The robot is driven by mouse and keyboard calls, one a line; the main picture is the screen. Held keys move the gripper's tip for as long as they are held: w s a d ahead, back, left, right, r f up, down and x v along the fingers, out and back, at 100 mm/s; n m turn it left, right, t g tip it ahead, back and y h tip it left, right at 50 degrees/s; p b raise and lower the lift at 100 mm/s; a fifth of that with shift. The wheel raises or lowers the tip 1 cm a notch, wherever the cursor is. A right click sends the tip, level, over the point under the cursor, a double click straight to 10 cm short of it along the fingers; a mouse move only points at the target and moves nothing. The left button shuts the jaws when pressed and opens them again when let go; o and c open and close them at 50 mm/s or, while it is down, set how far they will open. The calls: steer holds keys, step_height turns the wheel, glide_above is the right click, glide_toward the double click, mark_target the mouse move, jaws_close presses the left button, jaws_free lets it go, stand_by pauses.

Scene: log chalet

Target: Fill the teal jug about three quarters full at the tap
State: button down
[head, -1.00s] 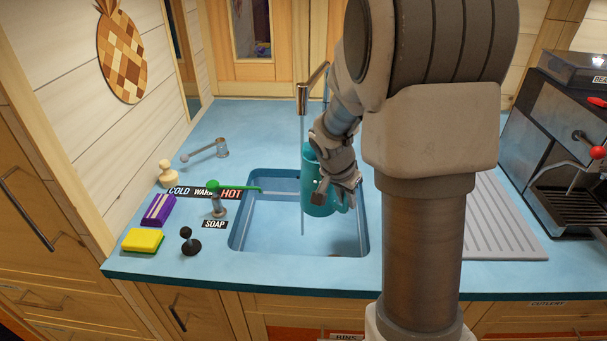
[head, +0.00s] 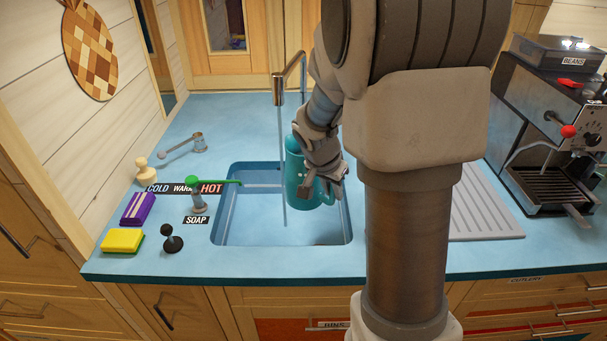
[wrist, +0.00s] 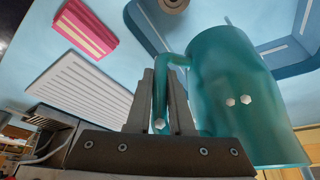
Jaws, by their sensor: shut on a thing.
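The teal jug (head: 296,183) hangs upright over the sink (head: 248,232), partly hidden by my wrist. My gripper (wrist: 160,108) is shut on its handle (wrist: 178,60); the jug's body also shows in the wrist view (wrist: 235,75). The tap spout (head: 278,90) stands behind the sink, and a thin stream of water (head: 283,150) falls from it. In the head view the stream runs down along the jug's left edge to the basin. The inside of the jug and its water level are hidden. A green lever (head: 215,182) points right, near the COLD, WARM, HOT labels.
Left of the sink are a yellow sponge (head: 122,241), a purple block (head: 138,209), a black knobbed thing (head: 172,241) and a grey long-handled thing (head: 185,147). A ridged drainboard (head: 485,215) and a coffee machine (head: 545,140) stand to the right.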

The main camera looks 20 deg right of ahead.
steer(key=s+d+r, duration=0.1)
steer(key=s+r, duration=0.2)
steer(key=s, duration=0.4)
steer(key=shift+d, duration=0.2)
stand_by(0.4)
stand_by(0.4)
